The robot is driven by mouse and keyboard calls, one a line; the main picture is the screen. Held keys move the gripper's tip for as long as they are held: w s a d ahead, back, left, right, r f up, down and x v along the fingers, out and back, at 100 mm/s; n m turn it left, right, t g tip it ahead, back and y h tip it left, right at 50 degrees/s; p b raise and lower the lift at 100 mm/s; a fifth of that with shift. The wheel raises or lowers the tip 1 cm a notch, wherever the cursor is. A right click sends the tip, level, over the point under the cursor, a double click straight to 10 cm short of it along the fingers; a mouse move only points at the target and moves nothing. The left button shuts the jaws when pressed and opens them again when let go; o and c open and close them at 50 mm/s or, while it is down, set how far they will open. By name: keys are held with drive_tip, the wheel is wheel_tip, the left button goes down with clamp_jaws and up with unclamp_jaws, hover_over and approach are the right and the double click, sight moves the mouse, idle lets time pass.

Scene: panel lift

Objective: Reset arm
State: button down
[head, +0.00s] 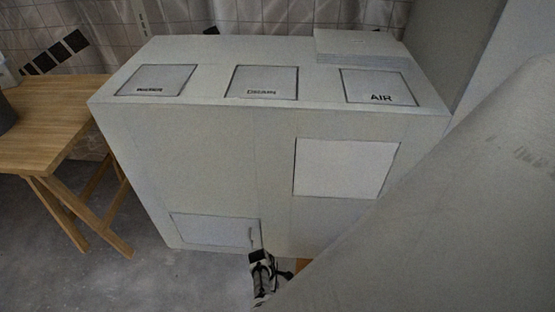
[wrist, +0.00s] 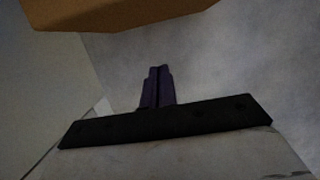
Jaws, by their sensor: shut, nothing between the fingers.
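My gripper (head: 262,262) is low in front of the white cabinet (head: 210,150), near its lower left panel (head: 205,229), in the head view. In the wrist view its dark fingers (wrist: 157,85) are together with nothing between them. The lower left panel has a small dark handle near its right edge and looks closed. My gripper is just below that handle; whether they touch cannot be told. A large pale part of my arm covers the lower right of the head view and hides part of the cabinet.
The cabinet top has three framed panels, one reading AIR (head: 380,88). A raised white slab (head: 360,46) is at the back right. A blank white panel (head: 345,168) is on the front. A wooden table (head: 62,110) stands at left. An orange-brown block (wrist: 120,12) is close in the wrist view.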

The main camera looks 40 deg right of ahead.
drive_tip(key=shift+r, duration=0.3)
drive_tip(key=shift+w, duration=0.1)
